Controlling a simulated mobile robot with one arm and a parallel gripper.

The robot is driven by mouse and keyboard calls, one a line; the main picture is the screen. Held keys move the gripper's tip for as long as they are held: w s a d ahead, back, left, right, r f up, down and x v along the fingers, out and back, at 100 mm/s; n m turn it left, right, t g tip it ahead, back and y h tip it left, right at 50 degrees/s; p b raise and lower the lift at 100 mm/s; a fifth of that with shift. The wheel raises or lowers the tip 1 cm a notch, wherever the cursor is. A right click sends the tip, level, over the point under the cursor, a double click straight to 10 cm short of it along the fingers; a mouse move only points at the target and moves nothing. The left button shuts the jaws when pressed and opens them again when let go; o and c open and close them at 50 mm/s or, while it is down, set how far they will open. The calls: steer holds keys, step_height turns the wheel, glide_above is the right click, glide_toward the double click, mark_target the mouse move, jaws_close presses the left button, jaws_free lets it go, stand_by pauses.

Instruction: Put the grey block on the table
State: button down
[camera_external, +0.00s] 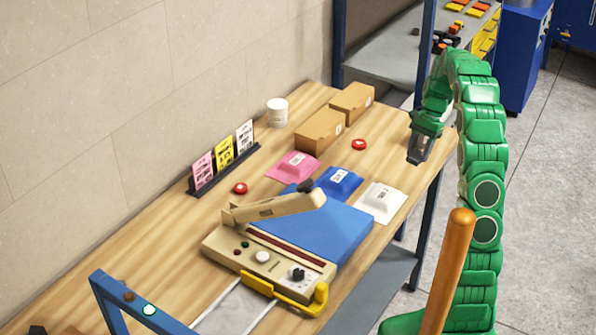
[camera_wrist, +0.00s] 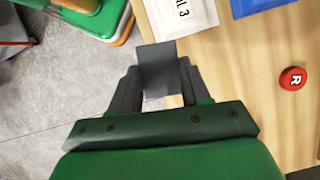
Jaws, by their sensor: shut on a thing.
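My gripper (camera_external: 418,150) hangs pointing down at the right edge of the wooden table (camera_external: 392,140), above the tabletop's height as far as I can tell. In the wrist view my gripper (camera_wrist: 158,84) is shut on the grey block (camera_wrist: 157,68), a plain dark grey piece between the two fingers. The block overlaps the table's edge in that view, with floor to its left and the wooden top (camera_wrist: 250,75) to its right. In the external view the block is hard to tell from the dark fingers.
A white packet (camera_external: 380,203), blue packet (camera_external: 338,183), pink packet (camera_external: 292,166) and red buttons (camera_external: 359,144) lie on the table. Cardboard boxes (camera_external: 318,132) and a white cup (camera_external: 277,112) stand behind. The press (camera_external: 268,262) is at the front. Bare wood lies between the boxes and the right edge.

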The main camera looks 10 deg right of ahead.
steer(key=shift+s+r, duration=0.2)
steer(key=shift+s, duration=0.3)
